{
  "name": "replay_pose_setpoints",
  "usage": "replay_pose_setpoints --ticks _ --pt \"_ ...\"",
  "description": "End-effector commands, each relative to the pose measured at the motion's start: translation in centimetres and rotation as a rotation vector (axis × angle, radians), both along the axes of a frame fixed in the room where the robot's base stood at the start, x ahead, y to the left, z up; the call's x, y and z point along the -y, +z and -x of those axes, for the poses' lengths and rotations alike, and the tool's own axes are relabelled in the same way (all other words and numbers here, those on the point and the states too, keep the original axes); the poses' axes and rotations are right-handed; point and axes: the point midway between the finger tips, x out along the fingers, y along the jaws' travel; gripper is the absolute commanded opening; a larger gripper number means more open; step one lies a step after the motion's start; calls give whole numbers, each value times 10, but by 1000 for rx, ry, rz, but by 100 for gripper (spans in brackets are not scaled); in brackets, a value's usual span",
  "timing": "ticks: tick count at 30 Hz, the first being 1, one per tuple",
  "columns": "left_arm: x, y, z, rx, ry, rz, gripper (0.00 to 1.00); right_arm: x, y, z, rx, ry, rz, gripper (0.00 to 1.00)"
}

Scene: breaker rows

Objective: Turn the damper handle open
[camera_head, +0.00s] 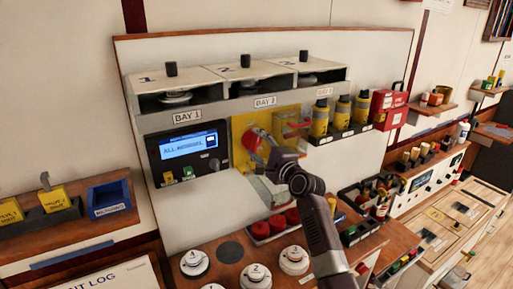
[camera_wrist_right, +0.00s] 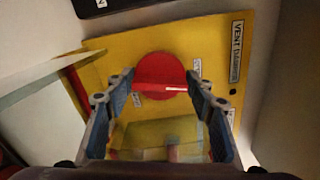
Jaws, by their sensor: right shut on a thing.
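The damper handle is a red round knob with a raised bar (camera_wrist_right: 160,84); it also shows in the head view (camera_head: 251,139). It sits on a yellow panel (camera_wrist_right: 110,48) with a VENT label. My right gripper (camera_head: 262,143) reaches up to the knob from the lower right. In the wrist view its two fingers (camera_wrist_right: 161,86) lie on either side of the bar, shut on it. The bar runs nearly level in the wrist view. Small white labels beside the knob are too blurred to read fully. My left gripper is not in view.
A control box with a blue screen reading ALL NORMAL (camera_head: 188,147) is left of the yellow panel. A clear guard (camera_head: 291,123) and yellow canisters (camera_head: 341,112) are to its right. White numbered discs (camera_head: 194,262) and red discs (camera_head: 260,229) lie on the counter below.

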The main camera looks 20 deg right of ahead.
Motion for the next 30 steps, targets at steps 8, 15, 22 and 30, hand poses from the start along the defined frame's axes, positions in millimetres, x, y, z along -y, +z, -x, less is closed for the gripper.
replay_pose_setpoints --ticks 8,15,22,30 --pt "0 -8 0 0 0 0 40 -1 -3 0 19 3 161 26" --pt "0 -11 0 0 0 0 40 -2 -4 0 27 3 227 26" --pt "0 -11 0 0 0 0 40 -2 -4 0 29 3 244 26" --pt "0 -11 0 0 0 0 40 -2 -5 0 28 3 246 26"
